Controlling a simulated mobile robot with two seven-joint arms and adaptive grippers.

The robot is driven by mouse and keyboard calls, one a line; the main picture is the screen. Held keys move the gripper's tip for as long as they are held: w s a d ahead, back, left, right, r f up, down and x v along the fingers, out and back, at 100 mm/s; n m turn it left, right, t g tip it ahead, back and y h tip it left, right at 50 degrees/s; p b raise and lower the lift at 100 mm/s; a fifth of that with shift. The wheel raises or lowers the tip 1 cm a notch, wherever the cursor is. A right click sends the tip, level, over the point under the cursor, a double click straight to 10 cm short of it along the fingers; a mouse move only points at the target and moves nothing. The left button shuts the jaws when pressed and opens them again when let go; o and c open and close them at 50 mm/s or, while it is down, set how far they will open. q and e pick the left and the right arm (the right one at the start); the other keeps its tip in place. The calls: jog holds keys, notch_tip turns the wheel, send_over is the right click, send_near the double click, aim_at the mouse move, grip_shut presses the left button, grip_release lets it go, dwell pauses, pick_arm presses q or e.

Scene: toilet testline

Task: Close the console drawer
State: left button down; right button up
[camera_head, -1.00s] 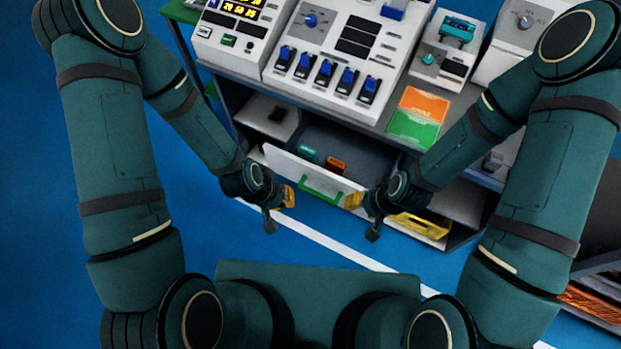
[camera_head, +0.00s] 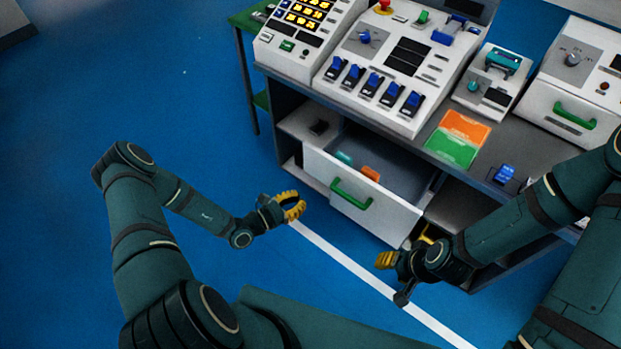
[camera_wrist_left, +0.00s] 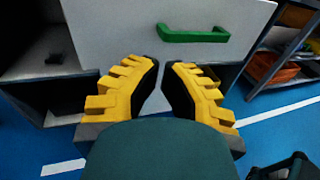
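The console drawer is pulled out; its white front (camera_head: 385,212) has a green handle (camera_head: 351,193). A teal item (camera_head: 344,158) and an orange item (camera_head: 371,174) lie inside. My left gripper (camera_head: 298,206), with yellow ribbed fingers, is empty and apart from the drawer, to the left of its front. In the left wrist view its fingers (camera_wrist_left: 161,66) have a narrow gap between the tips; the drawer front (camera_wrist_left: 120,30) and handle (camera_wrist_left: 194,34) lie beyond them. My right gripper (camera_head: 384,260) is below the drawer's right end, touching nothing visible; its finger opening is unclear.
The console (camera_head: 400,60) with blue switches stands on the grey table (camera_head: 530,145). An orange and green card (camera_head: 459,138) and a small blue-topped device (camera_head: 503,174) lie on it. A white box with a green handle (camera_head: 575,115) is at right. Blue floor is free at left.

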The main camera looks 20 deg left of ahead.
pick_arm(q)
jog(key=w+a+f+n+t+y, duration=0.1)
jog(key=a+f+n+t+y, duration=0.1)
jog(key=a+n+t+y, duration=0.3)
jog(key=m+g+b, duration=0.1)
jog(key=g+b, duration=0.1)
jog(key=b, duration=0.1)
send_near(312, 164)
jog(key=shift+h, duration=0.4)
jog(key=x, duration=0.8)
jog(key=shift+w+a, duration=0.1)
jog(key=shift+w, duration=0.05)
pick_arm(e)
jog(key=f, duration=0.3)
jog(key=shift+s+d, duration=0.2)
jog(key=shift+s, duration=0.1)
